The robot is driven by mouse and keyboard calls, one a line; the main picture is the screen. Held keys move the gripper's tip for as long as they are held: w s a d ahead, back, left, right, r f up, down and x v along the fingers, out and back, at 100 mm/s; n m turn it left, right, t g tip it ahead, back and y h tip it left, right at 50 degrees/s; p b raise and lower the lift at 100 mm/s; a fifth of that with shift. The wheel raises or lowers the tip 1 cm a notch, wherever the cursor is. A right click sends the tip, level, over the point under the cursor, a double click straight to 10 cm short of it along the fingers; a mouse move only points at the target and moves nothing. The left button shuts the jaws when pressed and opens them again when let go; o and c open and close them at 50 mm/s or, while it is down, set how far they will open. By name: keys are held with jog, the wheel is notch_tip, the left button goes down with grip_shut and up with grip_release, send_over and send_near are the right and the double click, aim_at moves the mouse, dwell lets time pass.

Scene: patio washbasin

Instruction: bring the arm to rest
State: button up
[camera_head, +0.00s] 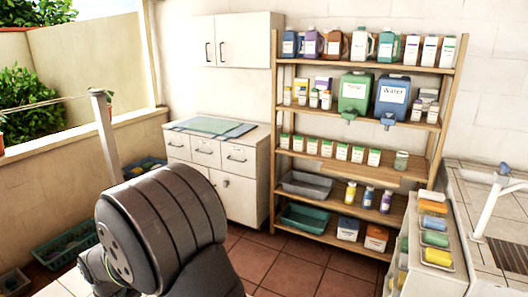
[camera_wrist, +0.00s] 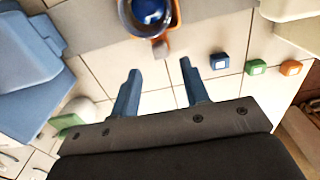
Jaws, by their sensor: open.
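My gripper (camera_wrist: 160,88) shows in the wrist view with its two blue fingers apart and nothing between them. Beyond the fingertips, at the top of the wrist view, is a round blue thing (camera_wrist: 150,12) in an orange holder or dish. The fingers appear apart from it. In the head view a large dark rounded link of my arm fills the lower left-centre, and my gripper is not visible there.
Small blue (camera_wrist: 219,61), green (camera_wrist: 256,67) and orange (camera_wrist: 291,68) blocks lie right of the fingers. The head view shows a wooden shelf (camera_head: 345,171) of bottles, a white cabinet (camera_head: 245,200), a counter of coloured sponges (camera_head: 437,257) and open tiled floor (camera_head: 295,272).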

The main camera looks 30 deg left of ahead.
notch_tip(320, 180, down, 5)
jog(key=shift+f, duration=0.15)
dwell(2.0)
notch_tip(320, 180, up, 18)
jog(key=shift+f, duration=0.25)
dwell(0.3)
jog(key=shift+f, duration=8.8)
jog(key=shift+w+r, duration=0.1)
jog(key=shift+w, duration=0.2)
